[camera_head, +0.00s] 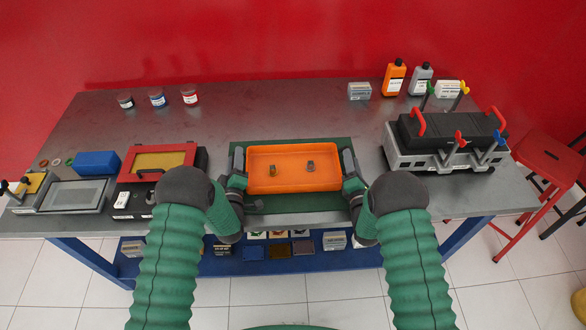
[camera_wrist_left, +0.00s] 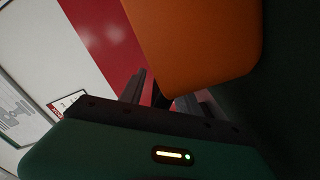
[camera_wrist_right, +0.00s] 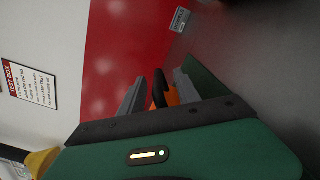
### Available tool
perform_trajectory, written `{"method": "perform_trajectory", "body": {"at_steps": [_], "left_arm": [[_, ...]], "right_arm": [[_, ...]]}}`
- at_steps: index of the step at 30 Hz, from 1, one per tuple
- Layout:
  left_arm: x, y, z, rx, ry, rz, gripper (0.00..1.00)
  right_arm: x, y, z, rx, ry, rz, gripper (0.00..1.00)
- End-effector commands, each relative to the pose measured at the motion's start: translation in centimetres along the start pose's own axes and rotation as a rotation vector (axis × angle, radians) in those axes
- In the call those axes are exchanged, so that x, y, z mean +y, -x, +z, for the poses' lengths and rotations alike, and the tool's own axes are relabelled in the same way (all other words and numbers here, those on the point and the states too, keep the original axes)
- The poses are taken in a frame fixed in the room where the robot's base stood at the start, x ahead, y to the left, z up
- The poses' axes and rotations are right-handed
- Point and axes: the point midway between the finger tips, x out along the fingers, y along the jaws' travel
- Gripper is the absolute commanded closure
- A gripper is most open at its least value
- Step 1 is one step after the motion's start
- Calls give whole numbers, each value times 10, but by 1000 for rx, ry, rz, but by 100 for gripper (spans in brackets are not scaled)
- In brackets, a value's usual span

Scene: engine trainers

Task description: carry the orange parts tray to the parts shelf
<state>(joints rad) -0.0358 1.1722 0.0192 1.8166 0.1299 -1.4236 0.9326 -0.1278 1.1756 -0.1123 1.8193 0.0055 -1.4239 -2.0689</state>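The orange parts tray (camera_head: 293,182) lies level over the green mat (camera_head: 320,146) at the middle of the bench, with two small parts in it. My left gripper (camera_head: 238,168) is at its left end and my right gripper (camera_head: 350,170) at its right end. In the right wrist view, the right gripper's fingers (camera_wrist_right: 158,92) stand apart with a dark handle and a bit of orange between them. In the left wrist view, the tray (camera_wrist_left: 200,45) covers part of the left gripper's fingers (camera_wrist_left: 165,95), which look apart around a dark handle.
A blue shelf (camera_head: 305,270) below the bench top holds several boxes. A red-framed case (camera_head: 158,162) and a blue box (camera_head: 98,163) are left of the tray. A grey engine block (camera_head: 445,150) is at right. Bottles (camera_head: 394,78) stand at the back. A red stool (camera_head: 548,158) is at far right.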

Motion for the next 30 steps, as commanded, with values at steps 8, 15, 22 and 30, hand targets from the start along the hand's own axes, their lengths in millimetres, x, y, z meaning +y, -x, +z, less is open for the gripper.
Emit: {"method": "perform_trajectory", "body": {"at_steps": [8,15,22,30], "left_arm": [[0,-8,0,0,0,0,61],[0,-8,0,0,0,0,78],[0,-8,0,0,0,-1,100],[-1,-8,0,0,0,-2,100]], "right_arm": [[0,-8,0,0,0,-1,61],[0,-8,0,0,0,-1,78],[0,-8,0,0,0,-1,100],[-1,-8,0,0,0,-3,100]]}}
